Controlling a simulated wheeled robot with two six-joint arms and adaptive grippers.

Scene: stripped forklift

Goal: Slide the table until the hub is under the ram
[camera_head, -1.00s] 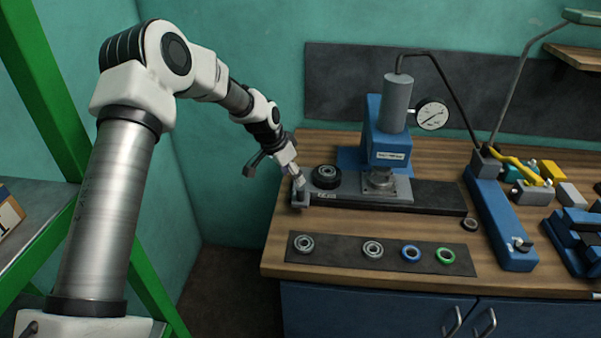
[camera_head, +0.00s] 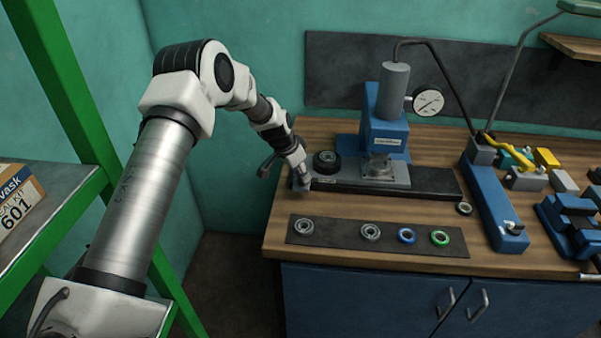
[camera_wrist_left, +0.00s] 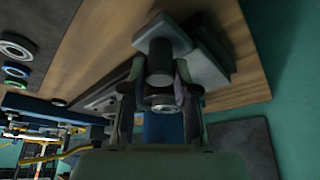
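The black round hub (camera_head: 327,160) sits on the left part of the grey sliding table (camera_head: 345,184). The ram (camera_head: 378,163) of the blue press stands right of the hub, so the hub is not under it. My left gripper (camera_head: 302,171) is at the grey block on the table's left end. In the left wrist view my left gripper (camera_wrist_left: 160,72) has its fingers apart, on both sides of a dark upright knob (camera_wrist_left: 160,60). A narrow gap seems to show beside the knob; contact is unclear. My right gripper is out of view.
A dark mat (camera_head: 340,242) with several rings lies in front of the table. A small ring (camera_head: 464,209) lies near the rail's right end. A blue tool (camera_head: 495,205) stands to the right. A green shelf frame (camera_head: 70,90) is at the left.

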